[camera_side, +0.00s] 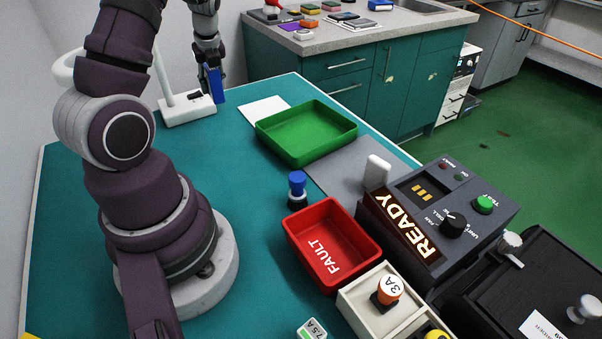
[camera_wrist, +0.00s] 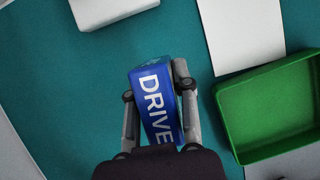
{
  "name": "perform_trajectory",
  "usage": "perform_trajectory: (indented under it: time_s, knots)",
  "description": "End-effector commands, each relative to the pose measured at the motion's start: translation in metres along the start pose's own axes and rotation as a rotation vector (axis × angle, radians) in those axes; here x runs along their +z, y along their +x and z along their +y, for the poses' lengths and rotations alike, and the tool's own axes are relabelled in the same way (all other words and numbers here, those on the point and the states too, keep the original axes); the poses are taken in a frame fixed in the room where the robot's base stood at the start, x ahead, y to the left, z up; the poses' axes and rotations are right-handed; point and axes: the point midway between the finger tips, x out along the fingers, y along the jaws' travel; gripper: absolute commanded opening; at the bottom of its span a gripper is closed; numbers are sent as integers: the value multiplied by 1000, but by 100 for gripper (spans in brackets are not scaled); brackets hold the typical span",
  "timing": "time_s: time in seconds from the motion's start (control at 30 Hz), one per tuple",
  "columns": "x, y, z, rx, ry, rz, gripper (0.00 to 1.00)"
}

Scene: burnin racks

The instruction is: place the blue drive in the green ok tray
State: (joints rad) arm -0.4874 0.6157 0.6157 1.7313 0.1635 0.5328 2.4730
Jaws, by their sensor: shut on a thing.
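The blue drive (camera_wrist: 156,104), with white "DRIVE" lettering, is between the fingers of my gripper (camera_wrist: 157,75) in the wrist view. In the side view my gripper (camera_side: 210,68) is shut on the blue drive (camera_side: 213,86), which hangs upright near the far edge of the teal table, beside a white base. The green tray (camera_side: 300,150) is empty and stands to the right of the drive, apart from it. The tray also shows at the right of the wrist view (camera_wrist: 232,125). Whether the drive touches anything below cannot be told.
A white base with a post (camera_side: 180,113) stands just left of the drive. A white sheet (camera_side: 263,110) lies behind the green tray. A red FAULT tray (camera_side: 309,277), a blue-topped knob (camera_side: 297,186) and a READY tester (camera_side: 445,222) are nearer. Open teal table lies left of the green tray.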

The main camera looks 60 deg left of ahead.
Motion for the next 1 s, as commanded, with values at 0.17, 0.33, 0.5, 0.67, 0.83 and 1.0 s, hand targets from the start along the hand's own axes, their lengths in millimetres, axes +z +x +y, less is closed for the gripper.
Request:
perform_trajectory:
  time_s: [0.17,0.33,0.5,0.67,0.83,1.0]
  knots:
    - [-56,-12,-31,-46,59,19,0]
    - [-130,-26,-43,-88,167,23,0]
    - [-177,-36,-33,-116,277,8,0]
    - [-181,-35,-38,-123,306,-4,0]
    - [-159,-20,-78,-121,309,-5,0]
    - [-142,-9,-112,-123,308,-4,0]
